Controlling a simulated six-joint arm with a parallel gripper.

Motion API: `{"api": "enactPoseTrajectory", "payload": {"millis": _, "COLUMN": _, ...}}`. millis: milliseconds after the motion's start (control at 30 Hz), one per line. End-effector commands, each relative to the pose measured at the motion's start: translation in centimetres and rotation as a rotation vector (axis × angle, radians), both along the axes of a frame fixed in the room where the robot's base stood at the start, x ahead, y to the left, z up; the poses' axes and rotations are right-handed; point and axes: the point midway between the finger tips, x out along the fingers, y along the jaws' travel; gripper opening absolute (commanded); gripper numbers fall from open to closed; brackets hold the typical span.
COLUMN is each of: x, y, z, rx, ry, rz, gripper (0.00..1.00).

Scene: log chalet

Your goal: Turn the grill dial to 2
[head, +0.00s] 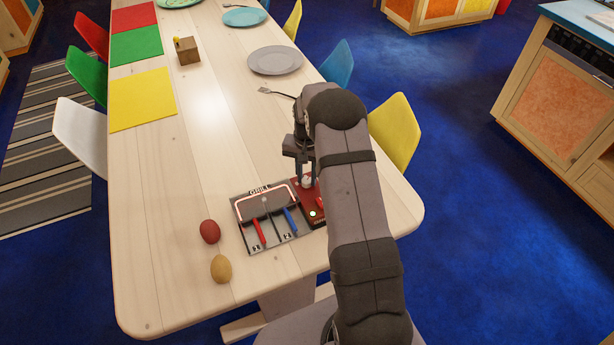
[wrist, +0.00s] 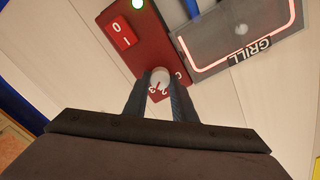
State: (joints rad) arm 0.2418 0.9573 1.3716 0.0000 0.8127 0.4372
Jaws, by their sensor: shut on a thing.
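The grill unit (head: 265,204) sits near the table's front end, with its red control panel (head: 318,219) along its right side. In the wrist view the red panel (wrist: 140,47) carries a small pale round dial (wrist: 160,76). My gripper (wrist: 160,88) is shut on the dial, one finger on each side. In the head view my gripper (head: 306,180) comes down over the panel's far end, with the pale dial between its tips. Small white marks show on the red around the dial, partly hidden by the fingers. I cannot tell which number the dial points to.
The grill's edge (wrist: 215,67) glows. A red egg-shaped thing (head: 210,231) and a yellow one (head: 221,269) lie left of the grill. A fork (head: 276,92) and grey plate (head: 275,60) lie farther back.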

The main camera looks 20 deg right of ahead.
Motion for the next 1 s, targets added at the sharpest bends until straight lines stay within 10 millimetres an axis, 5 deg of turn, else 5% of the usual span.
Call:
{"api": "enactPoseTrajectory", "payload": {"millis": 600, "x": 0.09, "y": 0.11, "z": 0.04, "rx": 0.000, "ry": 0.000, "rz": 0.456, "gripper": 0.02}}
{"api": "enactPoseTrajectory", "payload": {"millis": 1000, "x": 0.12, "y": 0.13, "z": 0.12, "rx": -0.001, "ry": -0.002, "rz": 0.592, "gripper": 0.02}}
